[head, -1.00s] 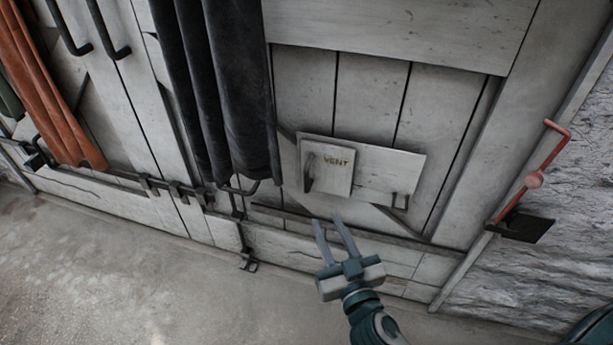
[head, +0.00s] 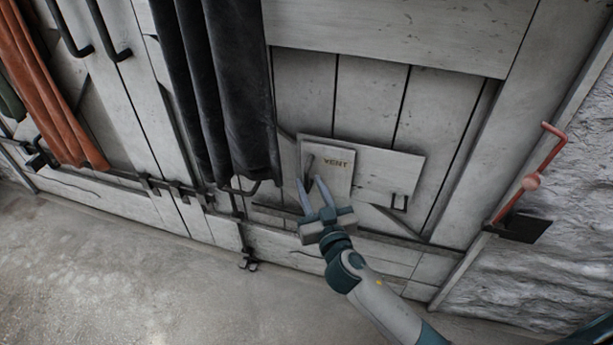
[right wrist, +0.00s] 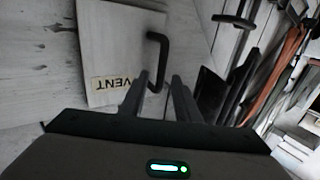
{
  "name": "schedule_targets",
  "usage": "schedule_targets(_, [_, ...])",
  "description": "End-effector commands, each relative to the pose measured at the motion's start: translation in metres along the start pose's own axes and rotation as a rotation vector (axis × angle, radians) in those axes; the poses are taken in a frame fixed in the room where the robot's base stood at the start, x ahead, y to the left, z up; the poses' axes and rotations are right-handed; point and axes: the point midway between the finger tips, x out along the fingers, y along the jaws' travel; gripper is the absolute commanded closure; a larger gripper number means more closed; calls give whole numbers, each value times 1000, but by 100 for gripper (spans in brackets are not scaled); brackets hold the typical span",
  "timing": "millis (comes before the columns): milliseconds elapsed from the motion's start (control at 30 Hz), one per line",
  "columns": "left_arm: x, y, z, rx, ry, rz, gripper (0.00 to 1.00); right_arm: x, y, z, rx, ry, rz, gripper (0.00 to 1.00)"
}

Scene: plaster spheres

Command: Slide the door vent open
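The door vent is a pale sliding plate (head: 338,178) marked VENT, on the left part of a wider backing board (head: 392,172). The plate also shows in the right wrist view (right wrist: 120,48). A dark upright handle (head: 308,164) stands on the plate's left side; in the right wrist view the handle (right wrist: 164,46) lies in line with the gap between my fingers. My right gripper (head: 309,181) is open, its fingertips close to the handle's lower end. Whether they touch the handle I cannot tell. My left gripper is not in view.
Black hanging curtains (head: 235,90) hang close to the left of the vent. A red crank rod (head: 525,190) is on the right. The concrete floor (head: 120,285) at lower left is clear.

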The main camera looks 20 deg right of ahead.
Motion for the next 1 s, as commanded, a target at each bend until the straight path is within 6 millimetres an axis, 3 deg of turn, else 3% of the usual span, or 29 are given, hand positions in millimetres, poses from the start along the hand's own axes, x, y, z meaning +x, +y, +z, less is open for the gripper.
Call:
schedule_targets(300, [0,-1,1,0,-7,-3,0,34,0,0,-1,0,0,71])
schedule_targets(700, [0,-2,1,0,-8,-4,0,37,0,0,0,0,-1,71])
schedule_targets(833, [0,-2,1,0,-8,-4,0,37,0,0,0,0,0,100])
schedule_targets(1000, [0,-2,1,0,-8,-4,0,37,0,0,0,0,0,100])
